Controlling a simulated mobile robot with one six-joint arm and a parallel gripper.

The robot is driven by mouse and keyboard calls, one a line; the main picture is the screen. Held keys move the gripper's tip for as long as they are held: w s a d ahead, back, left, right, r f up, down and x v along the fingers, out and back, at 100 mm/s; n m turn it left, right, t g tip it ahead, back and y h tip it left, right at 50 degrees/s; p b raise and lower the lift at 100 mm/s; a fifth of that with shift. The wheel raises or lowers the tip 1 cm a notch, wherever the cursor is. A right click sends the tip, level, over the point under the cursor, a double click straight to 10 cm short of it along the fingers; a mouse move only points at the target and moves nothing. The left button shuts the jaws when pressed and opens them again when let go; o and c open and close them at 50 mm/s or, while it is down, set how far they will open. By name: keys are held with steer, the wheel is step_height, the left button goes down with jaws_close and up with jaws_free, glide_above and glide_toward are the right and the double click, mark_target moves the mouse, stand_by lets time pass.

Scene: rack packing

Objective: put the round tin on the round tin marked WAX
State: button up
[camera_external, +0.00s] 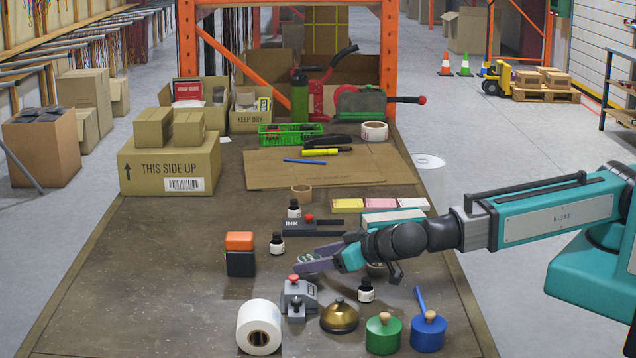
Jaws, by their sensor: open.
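My gripper (304,261) is open and low over the middle of the table, its fingers pointing left. A small pale, greenish shape shows between the fingers, too small to identify. A dark round thing (376,269), perhaps a tin, is mostly hidden behind my gripper's wrist. No lettering reading WAX can be made out. A green round pot (383,337) and a blue round pot (428,334), each with a wooden knob, stand at the front right. I cannot tell which things are the two round tins.
A brass bell (339,318), grey stamping device (298,299), white roll (258,328), orange-and-black block (240,255) and several small dark bottles surround my gripper. The holder marked INK (313,228) lies behind it. The table's front left is clear. Boxes (170,164) stand at the back left.

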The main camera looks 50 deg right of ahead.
steer(key=shift+r+p, duration=0.25)
steer(key=shift+p, duration=0.05)
steer(key=b+v, duration=0.1)
steer(key=v, duration=0.5)
steer(key=shift+d+f, duration=0.1)
steer(key=shift+r+p, duration=0.25)
steer(key=shift+p, duration=0.6)
steer(key=p, duration=0.5)
steer(key=shift+s+r, duration=0.2)
steer(key=shift+s, duration=0.15)
steer(key=p+v, duration=0.2)
steer(key=p, duration=0.7)
steer(key=shift+f, duration=0.1)
steer(key=shift+p+v, duration=1.5)
steer(key=shift+p, duration=0.25)
steer(key=shift+f, duration=0.15)
